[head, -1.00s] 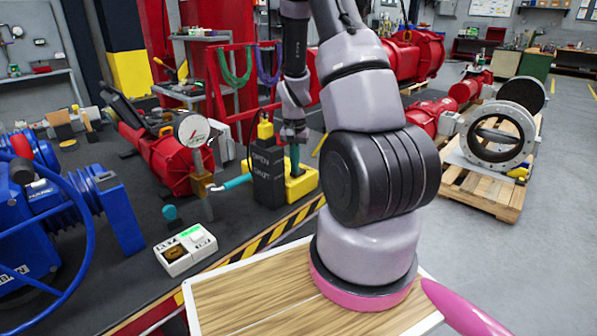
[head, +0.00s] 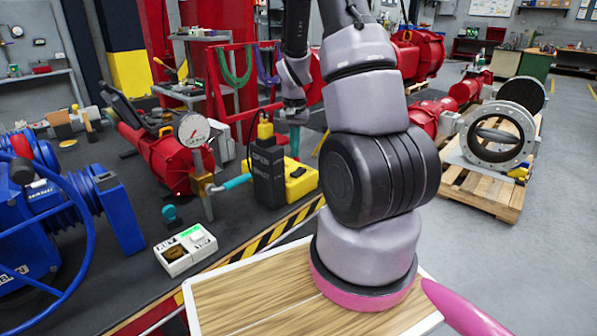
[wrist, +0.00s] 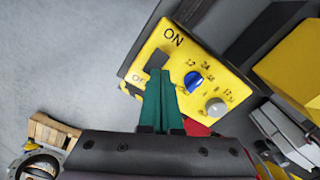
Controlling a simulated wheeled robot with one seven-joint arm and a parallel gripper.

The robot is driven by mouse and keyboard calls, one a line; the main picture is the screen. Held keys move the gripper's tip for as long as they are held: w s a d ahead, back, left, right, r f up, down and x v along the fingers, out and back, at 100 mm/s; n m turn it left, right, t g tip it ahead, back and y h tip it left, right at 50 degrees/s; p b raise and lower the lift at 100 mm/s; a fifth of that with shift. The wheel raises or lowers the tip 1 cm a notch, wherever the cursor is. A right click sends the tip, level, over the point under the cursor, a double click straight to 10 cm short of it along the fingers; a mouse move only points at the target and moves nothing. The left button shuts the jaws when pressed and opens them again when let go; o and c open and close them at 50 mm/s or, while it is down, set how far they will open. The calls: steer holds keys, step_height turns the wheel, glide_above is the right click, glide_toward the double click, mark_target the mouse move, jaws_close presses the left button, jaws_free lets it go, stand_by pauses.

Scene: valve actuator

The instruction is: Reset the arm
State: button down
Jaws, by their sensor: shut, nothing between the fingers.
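My gripper (wrist: 160,78) shows its two green fingers shut together and empty in the wrist view. The fingertips appear over a yellow control panel (wrist: 150,82) marked ON, with a blue knob (wrist: 194,81) and a grey knob (wrist: 215,106). The fingers hide part of the panel. I cannot tell the gap between fingertips and panel. In the head view my gripper (head: 295,142) is small and hangs above the yellow box (head: 303,180), behind my upper arm links. It appears apart from the box.
A dark block (head: 267,172) stands beside the yellow box. A red actuator with a gauge (head: 193,130) is to its left. A white button box (head: 186,249) lies near the striped bench edge. A blue hose reel (head: 30,225) is at far left. Open grey floor (head: 480,260) lies right.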

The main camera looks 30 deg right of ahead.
steer(key=shift+r, duration=0.5)
steer(key=s+a+r+n+t+y, duration=0.1)
steer(key=s+a+r+t, duration=0.2)
steer(key=r, duration=0.6)
steer(key=s+a+r+n+t, duration=0.1)
steer(key=s+a+r, duration=0.25)
steer(key=r, duration=0.65)
steer(key=s+a+r+n+t, duration=0.1)
steer(key=s+a+r, duration=0.2)
steer(key=s+r, duration=0.2)
steer(key=s+a+r+t+y, duration=0.1)
steer(key=s+a+r, duration=0.3)
steer(key=s, duration=0.4)
steer(key=shift+r+n+t, duration=0.4)
steer(key=shift+r+t, duration=0.2)
steer(key=shift+r, duration=0.1)
